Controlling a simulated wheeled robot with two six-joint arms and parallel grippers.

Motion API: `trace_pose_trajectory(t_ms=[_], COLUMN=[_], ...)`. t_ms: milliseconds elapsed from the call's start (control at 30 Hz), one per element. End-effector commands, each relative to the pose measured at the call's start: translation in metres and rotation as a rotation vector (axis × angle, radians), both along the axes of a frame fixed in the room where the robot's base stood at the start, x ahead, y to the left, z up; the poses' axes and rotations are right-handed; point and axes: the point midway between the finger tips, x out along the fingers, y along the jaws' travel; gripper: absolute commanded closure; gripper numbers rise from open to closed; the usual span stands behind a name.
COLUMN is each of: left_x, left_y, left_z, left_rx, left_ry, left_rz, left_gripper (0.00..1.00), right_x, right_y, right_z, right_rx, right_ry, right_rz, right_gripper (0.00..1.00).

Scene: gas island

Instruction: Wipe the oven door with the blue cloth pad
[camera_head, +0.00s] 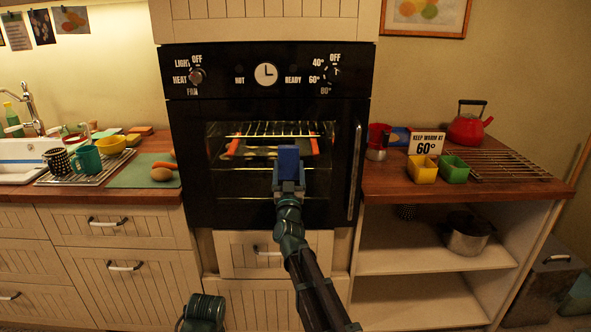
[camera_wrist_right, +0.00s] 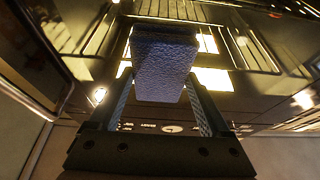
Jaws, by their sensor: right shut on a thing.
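The black oven door (camera_head: 236,202) is closed, with a glass window showing lit racks and a tray with orange handles inside. Its long vertical handle (camera_head: 354,172) is on the right side. My right gripper (camera_head: 289,180) is shut on the blue cloth pad (camera_head: 289,160), held upright in front of the window's middle. In the right wrist view the pad (camera_wrist_right: 165,65) sits between the two fingers, with the glass beyond it. I cannot tell whether the pad touches the glass.
The left counter holds a sink, a rack with cups (camera_head: 87,160) and a green board (camera_head: 143,172). The right counter has a red kettle (camera_head: 466,128), a sign (camera_head: 426,142), yellow and green tubs and a wire rack. A drawer (camera_head: 240,252) lies below the oven.

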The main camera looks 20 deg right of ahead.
Motion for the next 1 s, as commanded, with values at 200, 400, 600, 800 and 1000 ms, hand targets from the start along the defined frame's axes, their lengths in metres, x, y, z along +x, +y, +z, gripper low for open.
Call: trace_pose_trajectory(t_ms=[200, 400, 600, 800, 1000], left_x=[0.000, 0.000, 0.000, 0.000, 0.000], left_y=[0.000, 0.000, 0.000, 0.000, 0.000], left_z=[0.000, 0.000, 0.000, 0.000, 0.000], left_rx=[0.000, 0.000, 0.000, 0.000, 0.000], left_ry=[0.000, 0.000, 0.000, 0.000, 0.000], left_rz=[0.000, 0.000, 0.000, 0.000, 0.000], left_gripper=[0.00, 0.00, 0.00, 0.00, 0.00], right_x=[0.000, -0.001, -0.012, -0.031, -0.049], right_y=[0.003, 0.003, 0.005, 0.011, 0.016], right_z=[0.000, 0.000, 0.000, 0.000, 0.000], right_rx=[0.000, 0.000, 0.000, 0.000, 0.000], right_ry=[0.000, 0.000, -0.001, -0.001, -0.001], right_rz=[-0.001, -0.001, -0.001, -0.001, 0.000], right_gripper=[0.82, 0.82, 0.82, 0.82, 0.82])
